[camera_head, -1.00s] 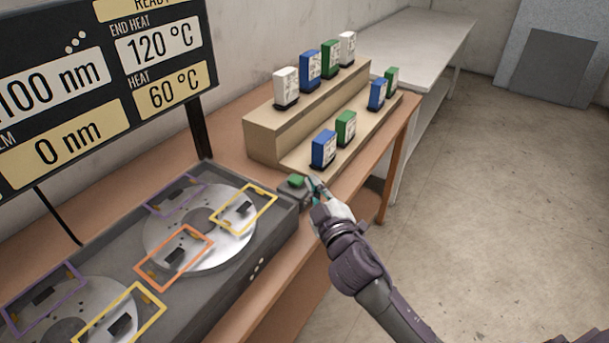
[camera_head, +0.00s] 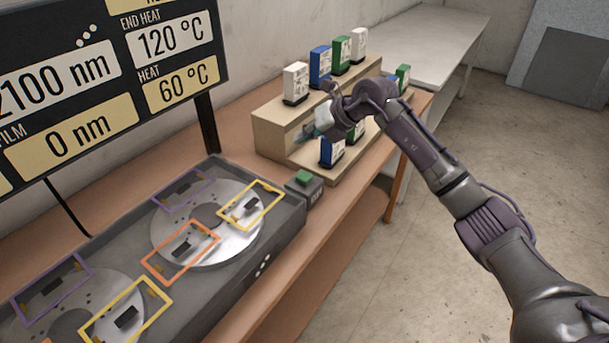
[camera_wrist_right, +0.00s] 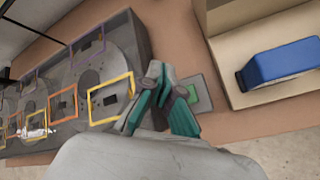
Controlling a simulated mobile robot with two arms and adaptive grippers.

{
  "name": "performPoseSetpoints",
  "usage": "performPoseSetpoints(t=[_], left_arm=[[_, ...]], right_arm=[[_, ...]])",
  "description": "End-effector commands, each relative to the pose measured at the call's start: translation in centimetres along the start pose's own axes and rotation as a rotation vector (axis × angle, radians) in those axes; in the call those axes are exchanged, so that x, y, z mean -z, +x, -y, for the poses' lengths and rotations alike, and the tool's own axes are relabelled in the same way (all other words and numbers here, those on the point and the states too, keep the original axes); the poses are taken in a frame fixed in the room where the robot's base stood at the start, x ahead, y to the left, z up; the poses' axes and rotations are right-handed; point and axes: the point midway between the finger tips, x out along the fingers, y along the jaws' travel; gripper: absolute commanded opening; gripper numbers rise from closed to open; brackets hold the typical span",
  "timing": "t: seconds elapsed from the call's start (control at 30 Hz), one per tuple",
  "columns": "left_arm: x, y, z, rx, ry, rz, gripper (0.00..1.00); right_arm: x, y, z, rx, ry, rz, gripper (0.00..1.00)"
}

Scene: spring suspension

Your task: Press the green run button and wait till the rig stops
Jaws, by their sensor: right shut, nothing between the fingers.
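The green run button (camera_head: 304,178) sits on a small grey box (camera_head: 315,196) at the right end of the rig. It also shows in the wrist view (camera_wrist_right: 204,95), just right of the fingers. The rig (camera_head: 285,232) is a dark grey bed with two round silver plates and coloured frames around dark blocks. My right gripper (camera_head: 307,132) is shut and empty, raised above and behind the button, apart from it; its fingers fill the middle of the wrist view (camera_wrist_right: 166,88). The display (camera_head: 75,105) reads film 0 nm, heat 60 °C, end heat 120 °C. My left gripper is out of view.
A stepped wooden stand (camera_head: 275,135) holds several white, blue and green boxes behind the button, close to my right gripper and partly hidden by my arm. The wooden bench (camera_head: 260,293) has a clear front strip. A pale table (camera_head: 425,50) stands behind.

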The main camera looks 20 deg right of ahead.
Motion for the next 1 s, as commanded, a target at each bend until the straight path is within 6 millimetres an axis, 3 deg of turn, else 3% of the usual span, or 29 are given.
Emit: performPoseSetpoints(t=[0.57,1.0], left_arm=[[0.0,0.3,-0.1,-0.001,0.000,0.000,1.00],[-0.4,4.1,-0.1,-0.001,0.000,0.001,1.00]], right_arm=[[0.0,-0.1,1.0,0.036,-0.002,-0.012,0.00],[2.7,3.4,3.7,0.035,-0.001,-0.013,0.00]])
